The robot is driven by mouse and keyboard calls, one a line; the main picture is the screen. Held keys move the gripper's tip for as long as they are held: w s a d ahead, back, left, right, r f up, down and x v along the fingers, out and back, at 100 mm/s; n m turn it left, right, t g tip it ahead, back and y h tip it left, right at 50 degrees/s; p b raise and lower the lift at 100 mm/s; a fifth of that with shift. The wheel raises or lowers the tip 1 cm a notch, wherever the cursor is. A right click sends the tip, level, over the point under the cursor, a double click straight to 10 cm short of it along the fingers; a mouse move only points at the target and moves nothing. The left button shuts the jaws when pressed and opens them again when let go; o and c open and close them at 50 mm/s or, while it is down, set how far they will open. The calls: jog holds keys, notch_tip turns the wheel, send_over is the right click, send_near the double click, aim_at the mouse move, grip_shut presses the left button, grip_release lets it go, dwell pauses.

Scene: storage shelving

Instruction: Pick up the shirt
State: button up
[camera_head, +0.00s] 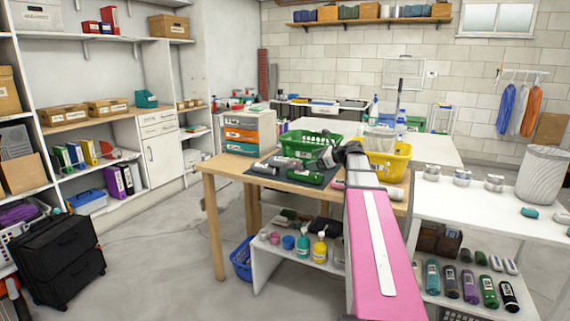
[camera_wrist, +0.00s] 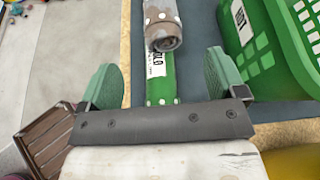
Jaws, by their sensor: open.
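Several rolled cloths lie on a dark mat (camera_head: 235,166) on the wooden table; I cannot tell for certain which is the shirt. A green roll (camera_head: 306,176) with a white label lies near the mat's front, and a grey roll (camera_head: 264,168) lies left of it. In the wrist view, a grey-brown roll with white dots (camera_wrist: 163,28) lies ahead of my gripper, and a green dotted cloth with a label (camera_wrist: 161,88) shows between the fingers. My gripper (camera_wrist: 161,84) is open, with green finger pads on either side of the green cloth. Contact cannot be told.
A green basket (camera_head: 310,145) stands on the table behind the rolls, close to the right finger in the wrist view (camera_wrist: 262,50). A yellow basket (camera_head: 390,162) stands to the right. A drawer unit (camera_head: 250,132) is at the back left. Open floor lies left of the table.

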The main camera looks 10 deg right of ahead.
aim_at(303, 162)
jog(key=x, duration=0.9)
jog(key=shift+w+d, duration=0.2)
jog(key=shift+w, duration=0.05)
jog(key=c, duration=1.1)
